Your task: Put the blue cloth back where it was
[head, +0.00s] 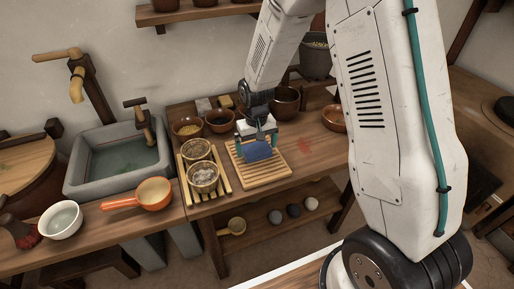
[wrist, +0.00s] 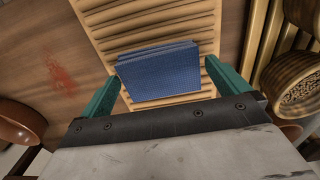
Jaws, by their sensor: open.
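The blue cloth (head: 257,152) lies folded on a slatted wooden rack (head: 272,173) on the table. In the wrist view the blue cloth (wrist: 160,72) sits across the slats of the rack (wrist: 150,17), between and just beyond my fingertips. My gripper (head: 257,138) is over the rack, close to the cloth. In the wrist view my gripper (wrist: 158,75) has its two green fingers wide apart, one on each side of the cloth. I cannot tell whether the fingers touch it.
Two woven baskets (head: 203,178) stand on a slatted tray left of the rack. Brown bowls (head: 186,126) stand behind. A stone basin (head: 112,160), an orange pan (head: 152,193) and a white bowl (head: 61,220) are further left. Bare table lies right of the rack, with a red stain (head: 304,146).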

